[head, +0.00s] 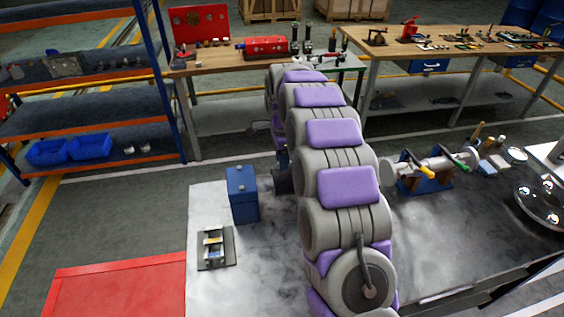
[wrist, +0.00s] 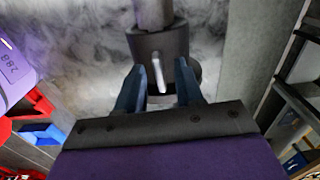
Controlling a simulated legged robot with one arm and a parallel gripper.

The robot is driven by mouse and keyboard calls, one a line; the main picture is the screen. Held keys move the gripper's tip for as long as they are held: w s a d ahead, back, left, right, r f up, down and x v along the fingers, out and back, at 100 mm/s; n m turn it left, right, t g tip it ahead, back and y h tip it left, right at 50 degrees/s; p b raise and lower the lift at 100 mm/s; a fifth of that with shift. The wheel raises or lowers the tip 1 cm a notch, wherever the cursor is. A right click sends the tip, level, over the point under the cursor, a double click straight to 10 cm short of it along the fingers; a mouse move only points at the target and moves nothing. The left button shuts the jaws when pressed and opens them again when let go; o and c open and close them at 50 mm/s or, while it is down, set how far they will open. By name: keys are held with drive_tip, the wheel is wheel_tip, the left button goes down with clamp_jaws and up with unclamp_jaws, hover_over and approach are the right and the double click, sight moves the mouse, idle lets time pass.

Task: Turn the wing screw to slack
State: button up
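In the wrist view a pale, narrow tab, which looks like the wing of the wing screw (wrist: 159,73), stands out from a dark round fitting (wrist: 145,46). A grey post (wrist: 153,12) rises behind the fitting. My gripper (wrist: 157,72) is open, with one blue finger on each side of the tab. A gap shows between the tab and each finger, so they look apart. The lower part of the fitting is partly hidden by the fingers. In the head view my own arm hides the gripper, and I cannot make out the screw there.
In the head view a blue box (head: 242,196) and a small dark fixture (head: 215,247) stand on the mottled grey table left of my arm. A workbench (head: 215,69) is behind.

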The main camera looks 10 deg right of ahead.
drive_tip(key=shift+d+f, duration=0.45)
drive_tip(key=shift+a, duration=0.3)
drive_tip(key=c, duration=0.5)
clamp_jaws()
